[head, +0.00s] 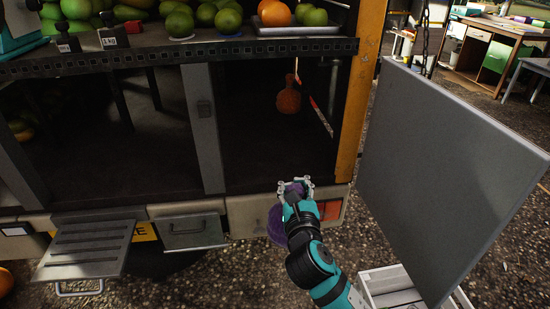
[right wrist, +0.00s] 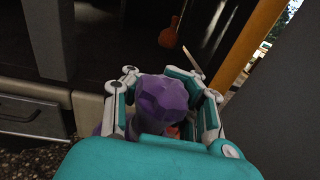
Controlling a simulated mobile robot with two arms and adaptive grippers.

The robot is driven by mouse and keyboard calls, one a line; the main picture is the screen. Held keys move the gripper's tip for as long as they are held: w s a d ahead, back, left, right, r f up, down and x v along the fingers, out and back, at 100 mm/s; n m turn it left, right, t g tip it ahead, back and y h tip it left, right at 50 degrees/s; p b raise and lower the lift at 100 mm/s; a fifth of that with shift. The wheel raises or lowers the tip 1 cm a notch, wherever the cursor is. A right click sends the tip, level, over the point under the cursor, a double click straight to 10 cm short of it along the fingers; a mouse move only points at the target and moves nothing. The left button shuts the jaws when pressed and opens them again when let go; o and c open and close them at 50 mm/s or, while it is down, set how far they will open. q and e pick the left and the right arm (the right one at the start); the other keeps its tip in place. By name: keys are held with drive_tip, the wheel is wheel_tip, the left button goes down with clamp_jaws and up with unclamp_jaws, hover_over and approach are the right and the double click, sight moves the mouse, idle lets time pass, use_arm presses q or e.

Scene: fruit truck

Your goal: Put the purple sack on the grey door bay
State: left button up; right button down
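The purple sack (head: 277,226) hangs in front of the truck's lower edge; its knotted top also shows in the right wrist view (right wrist: 165,104). My right gripper (head: 295,184) is shut around the sack's neck, and its fingers show on both sides in the wrist view. Much of the sack is hidden by my arm. A large grey door panel (head: 448,165) stands open at the right. Beside it, the dark bay (head: 265,160) lies between a grey post and an orange post. The sack is outside and just below the bay floor. My left gripper is not in view.
An orange-brown bottle-like thing (head: 289,101) and a red-tipped stick (head: 320,115) are inside the bay. The grey post (head: 203,125) and orange post (head: 360,90) bound its opening. Fruit fills the shelf above (head: 180,50). A pale crate (head: 390,285) stands below the panel.

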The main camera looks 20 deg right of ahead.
sight(275, 231)
drive_tip(key=s+a+f+n+y, duration=0.2)
drive_tip(key=s+a+y, duration=0.3)
drive_tip(key=s, duration=0.3)
drive_tip(key=shift+s+a+n+t, duration=0.4)
drive_tip(key=shift+a+n, duration=0.2)
drive_tip(key=shift+n, duration=0.2)
drive_tip(key=shift+w+f, duration=0.1)
